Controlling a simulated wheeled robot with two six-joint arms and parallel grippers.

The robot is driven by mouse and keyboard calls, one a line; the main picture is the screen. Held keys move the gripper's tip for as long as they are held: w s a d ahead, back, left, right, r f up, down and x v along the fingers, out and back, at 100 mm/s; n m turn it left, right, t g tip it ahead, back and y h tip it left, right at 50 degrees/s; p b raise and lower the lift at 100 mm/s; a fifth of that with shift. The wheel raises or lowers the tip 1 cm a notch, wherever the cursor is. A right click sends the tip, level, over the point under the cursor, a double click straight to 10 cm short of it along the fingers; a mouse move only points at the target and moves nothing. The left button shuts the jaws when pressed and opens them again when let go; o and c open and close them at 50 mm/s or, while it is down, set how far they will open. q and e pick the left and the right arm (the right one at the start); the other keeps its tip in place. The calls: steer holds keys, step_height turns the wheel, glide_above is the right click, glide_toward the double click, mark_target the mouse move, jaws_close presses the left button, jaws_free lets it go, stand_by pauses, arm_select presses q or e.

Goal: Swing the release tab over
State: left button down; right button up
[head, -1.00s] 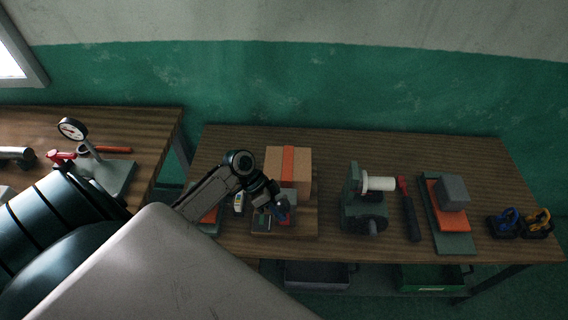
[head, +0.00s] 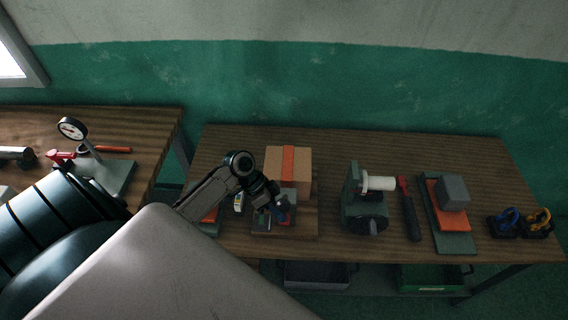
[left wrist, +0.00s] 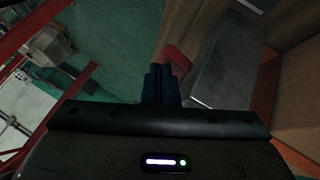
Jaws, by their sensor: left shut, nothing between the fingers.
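A small red tab (left wrist: 178,58) shows in the left wrist view, beside a grey metal plate (left wrist: 226,75). My left gripper (left wrist: 160,72) is shut and empty, its fingertips close to the red tab; I cannot tell whether they touch it. In the head view my left gripper (head: 280,211) is low over the front of a wooden base (head: 305,228), where it hides most of the metal fixture and the tab. A cardboard box (head: 303,165) with an orange strap stands just behind. My right gripper is out of view.
Right of the base stand a green device with a white roll (head: 378,183), a red-and-black tool (head: 409,212) and a grey block (head: 452,190) on an orange and green stack. A dial gauge (head: 72,129) stands on the left table.

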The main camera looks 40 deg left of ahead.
arm_select(q)
steer(key=shift+s+d+f+b, duration=0.15)
steer(key=shift+s+f+b, duration=0.15)
steer(key=shift+f, duration=0.35)
steer(key=shift+s+d+f+b, duration=0.2)
steer(key=shift+f+b, duration=0.1)
steer(key=shift+f, duration=0.35)
steer(key=d+r+b+v, duration=0.1)
steer(key=v, duration=1.3)
steer(key=shift+w, duration=0.8)
